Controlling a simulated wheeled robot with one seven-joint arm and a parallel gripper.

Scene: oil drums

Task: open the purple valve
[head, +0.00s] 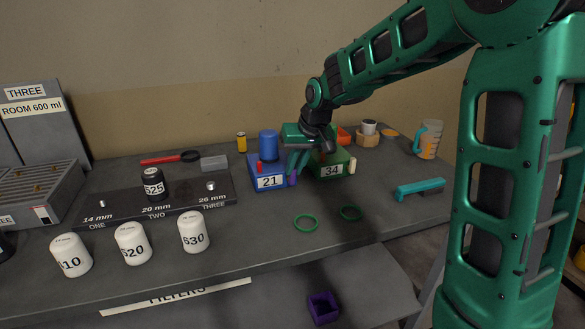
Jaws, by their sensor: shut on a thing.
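A blue box labelled 21 (269,182) stands on the grey bench. A small purple valve (292,180) sits at the right side of its front, its lower part showing just under my fingers. My gripper (293,172) reaches down from above with its teal fingers shut on the purple valve. The fingers hide the valve's upper part, so I cannot tell how far it is turned. A red valve (259,164) stands at the left of the same box.
A green box labelled 34 (332,171) stands close to the right, with a cream valve (352,166). A blue cylinder (269,145) is behind. Green rings (306,231) lie in front.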

